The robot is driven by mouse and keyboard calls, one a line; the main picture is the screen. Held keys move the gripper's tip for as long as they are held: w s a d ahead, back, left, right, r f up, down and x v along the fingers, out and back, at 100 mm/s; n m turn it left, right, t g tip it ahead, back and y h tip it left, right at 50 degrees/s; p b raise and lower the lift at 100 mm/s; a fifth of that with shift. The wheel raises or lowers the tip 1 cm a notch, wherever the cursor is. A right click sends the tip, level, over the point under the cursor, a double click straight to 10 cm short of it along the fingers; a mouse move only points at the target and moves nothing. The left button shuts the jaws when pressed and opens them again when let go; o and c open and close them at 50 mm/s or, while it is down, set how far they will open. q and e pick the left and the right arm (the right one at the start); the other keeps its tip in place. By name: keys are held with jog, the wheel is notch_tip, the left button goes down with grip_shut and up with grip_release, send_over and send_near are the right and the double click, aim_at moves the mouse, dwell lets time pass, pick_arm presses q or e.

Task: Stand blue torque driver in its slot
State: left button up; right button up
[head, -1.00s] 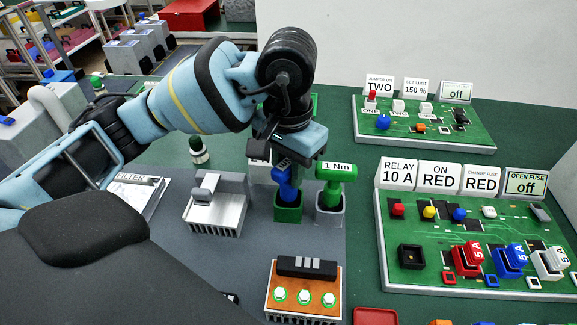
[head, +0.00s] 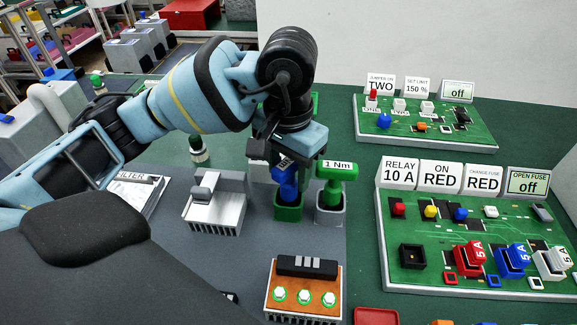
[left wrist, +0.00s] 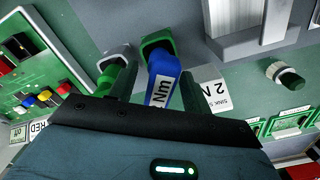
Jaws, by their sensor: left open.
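The blue torque driver (head: 287,187) stands in the green square slot (head: 288,213), its lower end hidden inside the walls. My left gripper (head: 286,160) is open just above it, with the fingers around the top of its handle. In the left wrist view the blue driver (left wrist: 161,84) runs into the green slot (left wrist: 155,42) between the open fingers. I cannot tell whether a finger still touches it. My right gripper is not in view.
A green 1 Nm driver (head: 333,175) stands in a grey slot (head: 330,215) close on the right. A silver finned block (head: 216,212) is on the left, an orange-topped block (head: 303,290) in front. Circuit boards (head: 440,270) fill the right side.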

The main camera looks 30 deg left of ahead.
pick_arm(q)
notch_tip(320, 180, up, 8)
jog(key=shift+f+p, duration=0.1)
jog(key=shift+p, duration=0.4)
dwell(0.4)
